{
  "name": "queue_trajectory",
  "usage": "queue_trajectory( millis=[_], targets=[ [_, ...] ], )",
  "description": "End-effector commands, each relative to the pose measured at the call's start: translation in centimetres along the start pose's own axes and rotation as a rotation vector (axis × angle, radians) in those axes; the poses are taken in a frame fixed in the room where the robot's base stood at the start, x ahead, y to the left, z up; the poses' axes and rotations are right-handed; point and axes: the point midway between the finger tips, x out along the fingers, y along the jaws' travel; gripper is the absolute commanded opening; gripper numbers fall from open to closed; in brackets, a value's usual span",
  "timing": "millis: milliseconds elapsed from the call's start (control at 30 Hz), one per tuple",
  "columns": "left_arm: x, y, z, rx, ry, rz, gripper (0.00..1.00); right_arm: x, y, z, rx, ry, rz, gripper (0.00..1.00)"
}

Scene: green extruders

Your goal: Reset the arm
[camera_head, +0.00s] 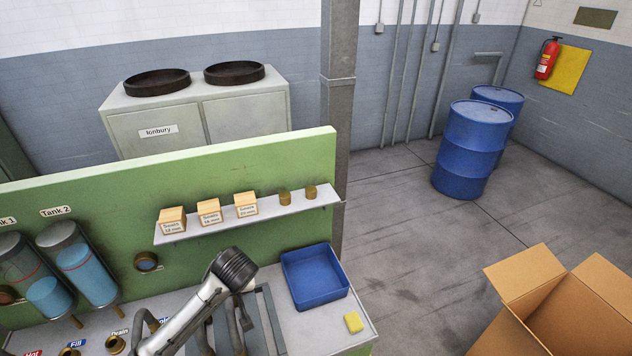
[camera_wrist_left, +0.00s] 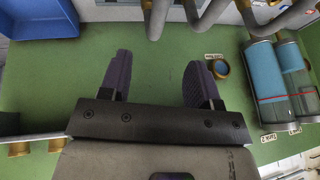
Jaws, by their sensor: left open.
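My left gripper (camera_wrist_left: 160,60) is open in the left wrist view, with its two dark fingers spread apart and only the green panel (camera_wrist_left: 155,60) seen between them. Nothing is held. In the head view, a silver arm with a dark ribbed end (camera_head: 233,268) comes up from the bottom left, in front of the green panel (camera_head: 110,190) and over the grey worktop. Its fingers cannot be made out there. My right gripper is in neither view.
A shelf (camera_head: 285,213) carries boxes and small brass parts. A blue bin (camera_head: 317,300) and yellow sponge (camera_head: 354,322) are on the worktop's right side. Tanks (camera_head: 88,265) line the left. Bent pipes (camera_wrist_left: 205,15) are near the fingers. An open cardboard box (camera_head: 570,315) stands at right.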

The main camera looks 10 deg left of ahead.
Motion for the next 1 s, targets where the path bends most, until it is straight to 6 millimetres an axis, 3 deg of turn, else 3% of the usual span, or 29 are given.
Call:
queue_trajectory(
  millis=[167,367,433,567,767,900,1000],
  targets=[
    [0.0,0.0,0.0,0.055,0.001,0.001,0.57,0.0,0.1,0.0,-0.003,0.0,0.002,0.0],
    [-0.1,0.5,-0.7,0.288,0.047,0.025,0.57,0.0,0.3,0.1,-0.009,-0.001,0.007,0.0],
    [-0.9,1.0,-1.2,0.391,0.103,0.044,0.57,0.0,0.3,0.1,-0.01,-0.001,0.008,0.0],
    [-4.7,2.0,-2.5,0.567,0.266,0.091,0.57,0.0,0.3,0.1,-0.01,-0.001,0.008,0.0],
    [-11.9,3.0,-3.7,0.708,0.526,0.163,0.57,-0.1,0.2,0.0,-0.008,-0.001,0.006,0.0],
    [-15.4,3.1,-2.0,0.76,0.654,0.218,0.57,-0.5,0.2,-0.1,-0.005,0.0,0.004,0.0],
    [-16.6,2.7,0.4,0.77,0.706,0.262,0.57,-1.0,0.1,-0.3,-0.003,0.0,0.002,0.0]
  ],
)
